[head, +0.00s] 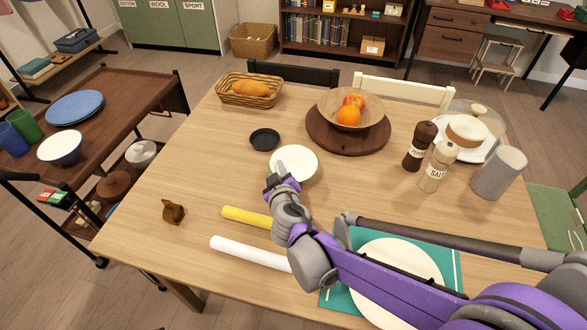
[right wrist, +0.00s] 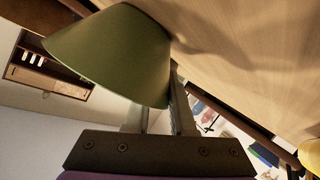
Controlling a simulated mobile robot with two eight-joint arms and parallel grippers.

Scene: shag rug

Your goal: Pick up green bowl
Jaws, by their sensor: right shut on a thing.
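The green bowl (head: 294,163) shows its pale inside in the head view, near the middle of the wooden table. Its plain green outside fills the upper left of the right wrist view (right wrist: 112,52). My right gripper (head: 278,178) is at the bowl's near left edge, shut on its rim. In the right wrist view the gripper's fingers (right wrist: 160,115) meet the bowl's wall. I cannot tell whether the bowl's base touches the table. My left gripper is not in view.
A small black dish (head: 264,139) lies just behind the bowl. A wooden board (head: 320,138) with a fruit bowl (head: 335,113) stands behind right. Yellow (head: 246,217) and white (head: 248,253) rolls lie in front. A pepper mill (head: 419,147) and salt mill (head: 438,165) stand to the right.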

